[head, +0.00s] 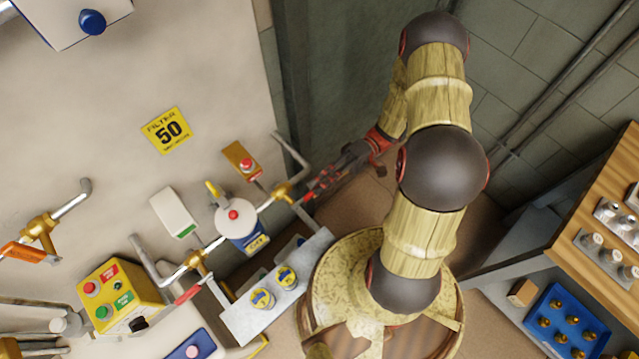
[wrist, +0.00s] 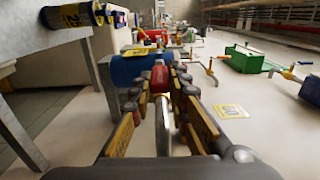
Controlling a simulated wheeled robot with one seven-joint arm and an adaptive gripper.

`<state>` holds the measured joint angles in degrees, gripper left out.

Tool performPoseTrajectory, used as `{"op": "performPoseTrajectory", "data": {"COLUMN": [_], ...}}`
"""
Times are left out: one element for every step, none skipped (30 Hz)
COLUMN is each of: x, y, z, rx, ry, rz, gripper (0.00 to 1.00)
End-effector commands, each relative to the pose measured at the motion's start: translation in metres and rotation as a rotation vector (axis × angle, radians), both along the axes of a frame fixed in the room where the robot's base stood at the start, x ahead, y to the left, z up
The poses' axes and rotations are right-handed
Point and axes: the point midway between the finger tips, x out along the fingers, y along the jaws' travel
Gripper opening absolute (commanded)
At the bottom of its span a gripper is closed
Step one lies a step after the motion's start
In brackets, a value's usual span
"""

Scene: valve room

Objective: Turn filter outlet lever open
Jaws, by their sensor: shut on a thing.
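The filter (head: 236,222) is a white-topped housing with a red cap and a blue-and-yellow label, set in the pipe line on the wall panel. A brass valve (head: 283,190) sits on the pipe to its right. My gripper (head: 313,191) is beside this valve, at the end of my arm reaching in from the right. In the wrist view my gripper (wrist: 161,84) is shut with a red lever grip (wrist: 160,76) between its fingertips. A metal bar runs toward me between the fingers. The fingers hide most of the lever in the head view, so its exact angle cannot be told.
Another valve with a red lever (head: 188,294) is left of the filter. A yellow button box (head: 118,292) and an orange lever (head: 22,253) are farther left. A wooden-topped bench (head: 590,200) stands at right.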

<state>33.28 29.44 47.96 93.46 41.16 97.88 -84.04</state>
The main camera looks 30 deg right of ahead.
Motion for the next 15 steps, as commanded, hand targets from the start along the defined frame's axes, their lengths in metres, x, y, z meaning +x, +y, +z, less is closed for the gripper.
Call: {"op": "performPoseTrajectory", "data": {"x": [-0.0013, -0.0013, -0.0014, -0.0014, -0.0013, -0.0013, -0.0012, -0.0011, -0.001, -0.0009, -0.0008, -0.0007, -0.0006, -0.0006, -0.0005], "y": [0.0004, 0.0005, 0.0005, 0.0005, 0.0005, 0.0005, 0.0005, 0.0005, 0.0005, 0.0004, 0.0004, 0.0003, 0.0004, 0.0003, 0.0003], "z": [-0.0021, -0.0022, -0.0023, -0.0024, -0.0024, -0.0024, -0.0023, -0.0022, -0.002, -0.0018, -0.0017, -0.0016, -0.0015, -0.0014, -0.0013], "rx": [-0.003, -0.003, -0.003, -0.003, -0.004, -0.003, -0.003, -0.003, -0.003, -0.003, -0.003, -0.003, -0.002, -0.002, -0.002], "ry": [0.001, 0.001, 0.001, 0.001, 0.002, 0.001, 0.001, 0.001, 0.001, 0.001, 0.001, 0.001, 0.001, 0.0, 0.0], "rz": [0.002, 0.002, 0.002, 0.002, 0.002, 0.002, 0.002, 0.002, 0.002, 0.001, 0.001, 0.001, 0.001, 0.001, 0.001], "gripper": [0.0, 0.0, 0.0, 0.17, 0.19, 0.21, 0.23, 0.25, 0.27, 0.29, 0.3, 0.33, 0.34, 0.36, 0.36]}}
